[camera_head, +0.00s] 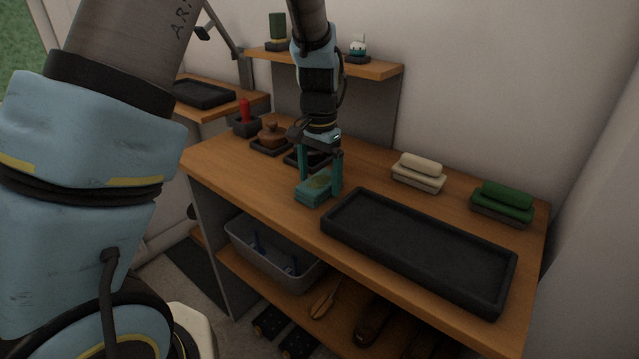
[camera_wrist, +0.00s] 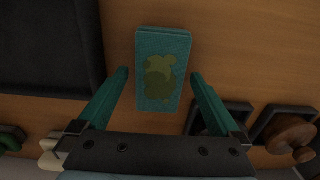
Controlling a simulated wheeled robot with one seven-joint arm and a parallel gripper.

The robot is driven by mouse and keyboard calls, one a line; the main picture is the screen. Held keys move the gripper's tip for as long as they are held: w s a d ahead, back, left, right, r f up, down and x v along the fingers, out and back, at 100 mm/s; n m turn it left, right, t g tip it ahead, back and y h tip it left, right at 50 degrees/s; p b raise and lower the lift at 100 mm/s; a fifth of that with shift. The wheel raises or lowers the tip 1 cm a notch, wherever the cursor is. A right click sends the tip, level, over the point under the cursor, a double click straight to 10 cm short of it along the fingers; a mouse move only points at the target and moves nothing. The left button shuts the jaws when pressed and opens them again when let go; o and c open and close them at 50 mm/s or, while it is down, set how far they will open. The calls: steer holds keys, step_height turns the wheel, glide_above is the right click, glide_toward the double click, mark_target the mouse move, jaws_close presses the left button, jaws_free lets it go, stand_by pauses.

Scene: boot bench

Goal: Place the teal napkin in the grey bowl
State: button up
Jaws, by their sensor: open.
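The teal napkin (camera_head: 314,190) lies folded on the wooden bench top, left of the black tray. In the wrist view the napkin (camera_wrist: 163,68) shows a yellow-green patch and lies ahead of and partly between the fingertips. My gripper (camera_head: 321,173) is open and empty, pointing down over the napkin with a teal finger to each side. It also shows in the wrist view (camera_wrist: 160,75). A grey bin-like container (camera_head: 272,262) with blue items sits on the shelf below the bench top. I cannot tell whether it is the grey bowl; no other grey bowl is plain to see.
A long black tray (camera_head: 418,247) fills the front right of the bench. Folded cream cloths (camera_head: 419,171) and green cloths (camera_head: 503,200) lie at the back. A brown knobbed object (camera_head: 271,137) and a red-handled item (camera_head: 245,117) stand at the left. A raised shelf (camera_head: 330,63) runs behind.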

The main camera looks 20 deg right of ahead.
steer(key=shift+f, duration=0.25)
steer(key=c, duration=1.4)
steer(key=shift+r, duration=0.1)
